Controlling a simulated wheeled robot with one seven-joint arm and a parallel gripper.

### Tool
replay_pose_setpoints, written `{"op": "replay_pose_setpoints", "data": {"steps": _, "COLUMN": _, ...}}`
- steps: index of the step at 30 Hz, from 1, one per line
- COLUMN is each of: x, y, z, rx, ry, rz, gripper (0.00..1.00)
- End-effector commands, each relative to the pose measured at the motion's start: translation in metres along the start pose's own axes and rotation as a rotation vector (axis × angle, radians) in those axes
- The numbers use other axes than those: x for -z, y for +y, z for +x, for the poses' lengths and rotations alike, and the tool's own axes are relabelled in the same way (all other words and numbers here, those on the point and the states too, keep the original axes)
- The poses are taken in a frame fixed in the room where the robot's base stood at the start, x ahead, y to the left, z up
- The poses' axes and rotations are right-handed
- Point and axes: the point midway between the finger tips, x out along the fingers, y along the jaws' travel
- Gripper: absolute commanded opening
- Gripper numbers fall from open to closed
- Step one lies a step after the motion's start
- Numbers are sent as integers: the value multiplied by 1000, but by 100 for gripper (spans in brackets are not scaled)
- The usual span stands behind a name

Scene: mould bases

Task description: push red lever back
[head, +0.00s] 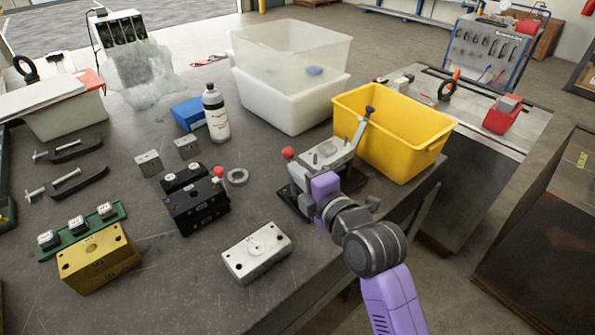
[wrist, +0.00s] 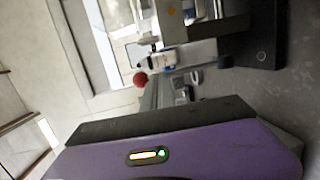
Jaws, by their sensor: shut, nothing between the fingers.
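A grey metal clamping fixture (head: 325,155) stands near the right edge of the dark table. A red ball knob (head: 288,153) sits at its left side. In the wrist view a red ball (wrist: 140,79) shows near a grey bar, beyond my gripper's purple body. A grey handle (head: 357,133) with a dark end rises from the fixture's right side. My gripper (head: 323,188) is shut and empty at the front of the fixture, to the right of and nearer than the red knob. It hides part of the fixture's front; I cannot tell whether they touch.
A yellow bin (head: 395,130) stands close behind the fixture. A black block (head: 195,205) with another red knob (head: 219,171), a metal ring (head: 237,177) and a silver mould base (head: 257,252) lie to the left. A white bottle (head: 215,115) and a clear tub (head: 290,60) stand farther back.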

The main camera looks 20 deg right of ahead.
Motion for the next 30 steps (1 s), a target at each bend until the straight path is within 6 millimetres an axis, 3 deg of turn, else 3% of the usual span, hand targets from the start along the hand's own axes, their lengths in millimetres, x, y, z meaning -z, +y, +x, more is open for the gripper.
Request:
{"op": "replay_pose_setpoints", "data": {"steps": 12, "x": 3, "y": 6, "z": 21, "rx": 122, "ry": 1, "rz": -26, "gripper": 0}}
{"op": "replay_pose_setpoints", "data": {"steps": 30, "x": 6, "y": 8, "z": 24, "rx": 125, "ry": 1, "rz": -31, "gripper": 0}}
